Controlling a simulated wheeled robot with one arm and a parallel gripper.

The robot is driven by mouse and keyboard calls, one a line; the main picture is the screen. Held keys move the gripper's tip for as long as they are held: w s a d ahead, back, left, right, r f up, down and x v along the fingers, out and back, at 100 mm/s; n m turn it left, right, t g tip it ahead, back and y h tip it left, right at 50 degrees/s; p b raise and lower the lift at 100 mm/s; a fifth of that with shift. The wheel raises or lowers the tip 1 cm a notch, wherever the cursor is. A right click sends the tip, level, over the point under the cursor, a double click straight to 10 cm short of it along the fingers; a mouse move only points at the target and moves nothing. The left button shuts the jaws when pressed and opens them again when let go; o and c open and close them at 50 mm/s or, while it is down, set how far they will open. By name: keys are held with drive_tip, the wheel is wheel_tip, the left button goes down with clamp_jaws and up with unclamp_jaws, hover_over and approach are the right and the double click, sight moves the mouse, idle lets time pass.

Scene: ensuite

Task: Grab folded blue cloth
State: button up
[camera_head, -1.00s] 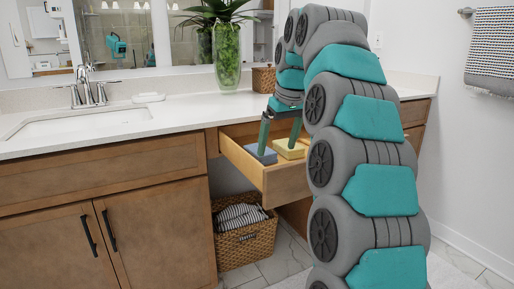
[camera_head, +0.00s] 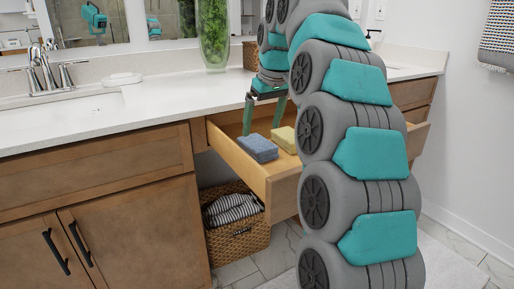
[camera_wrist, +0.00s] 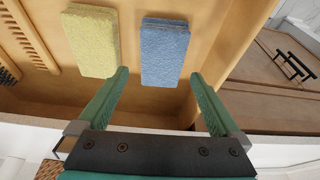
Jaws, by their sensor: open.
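The folded blue cloth (camera_head: 258,148) lies in the open drawer (camera_head: 238,160), near its left side in the head view. It also shows in the wrist view (camera_wrist: 165,52), flat on the drawer bottom. A yellow folded cloth (camera_head: 285,138) lies beside it, and it shows to the left of the blue one in the wrist view (camera_wrist: 92,40). My gripper (camera_head: 263,115) is above the rear of the drawer, behind the blue cloth in the head view. In the wrist view its two fingers (camera_wrist: 160,95) are spread wide and empty, with the blue cloth beyond the gap between them.
The countertop (camera_head: 150,108) with a sink and faucet (camera_head: 45,70) runs behind the drawer. A glass vase (camera_head: 214,40) and a small wicker box (camera_head: 250,54) stand on it. A wicker basket (camera_head: 240,240) with striped towels sits below the drawer. Tiled floor is open in front.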

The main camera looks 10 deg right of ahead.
sight(257, 142)
drive_tip(key=shift+x, duration=2.6)
drive_tip(key=shift+a, duration=0.15)
drive_tip(key=shift+s, duration=0.1)
drive_tip(key=c, duration=1.1)
drive_tip(key=shift+c, duration=0.2)
drive_tip(key=shift+r, duration=0.15)
